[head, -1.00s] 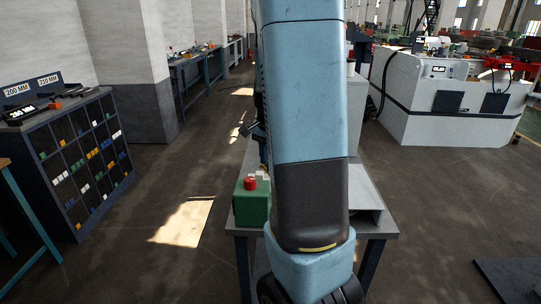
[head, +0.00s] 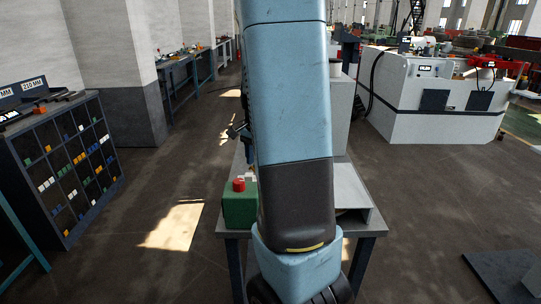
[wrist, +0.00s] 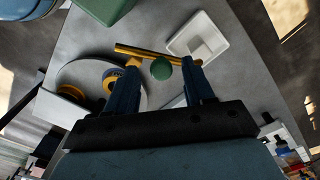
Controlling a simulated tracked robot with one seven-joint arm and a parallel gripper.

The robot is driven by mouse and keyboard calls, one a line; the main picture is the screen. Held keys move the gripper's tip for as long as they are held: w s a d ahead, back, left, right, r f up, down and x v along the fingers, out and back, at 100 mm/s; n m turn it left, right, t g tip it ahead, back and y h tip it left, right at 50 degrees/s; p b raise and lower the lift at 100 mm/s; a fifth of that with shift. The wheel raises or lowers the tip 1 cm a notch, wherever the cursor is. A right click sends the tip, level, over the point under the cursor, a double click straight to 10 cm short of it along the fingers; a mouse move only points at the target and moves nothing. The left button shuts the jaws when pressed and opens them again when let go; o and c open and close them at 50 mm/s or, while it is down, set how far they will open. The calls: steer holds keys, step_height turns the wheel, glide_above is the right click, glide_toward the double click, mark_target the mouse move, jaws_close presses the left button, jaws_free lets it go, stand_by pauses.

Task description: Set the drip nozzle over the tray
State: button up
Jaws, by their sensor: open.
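In the wrist view a yellow bar (wrist: 143,50), which looks like the drip nozzle's tube, crosses the picture just beyond my fingertips. A round green knob (wrist: 161,69) shows between the fingers. A white square tray (wrist: 197,38) lies beyond the bar's right part, on the grey bench top. My gripper (wrist: 160,66) is open, its two blue fingers apart on either side of the knob. I cannot tell whether they touch the knob or bar. In the head view my arm hides the nozzle and tray.
A green box with a red button (head: 240,208) stands on the bench's front left corner. A bin shelf (head: 70,165) stands left; a white machine (head: 430,100) stands back right. Floor between is clear.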

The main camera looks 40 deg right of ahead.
steer(key=shift+r, duration=0.15)
step_height(320, 180, up, 14)
steer(key=shift+f, duration=0.25)
stand_by(0.7)
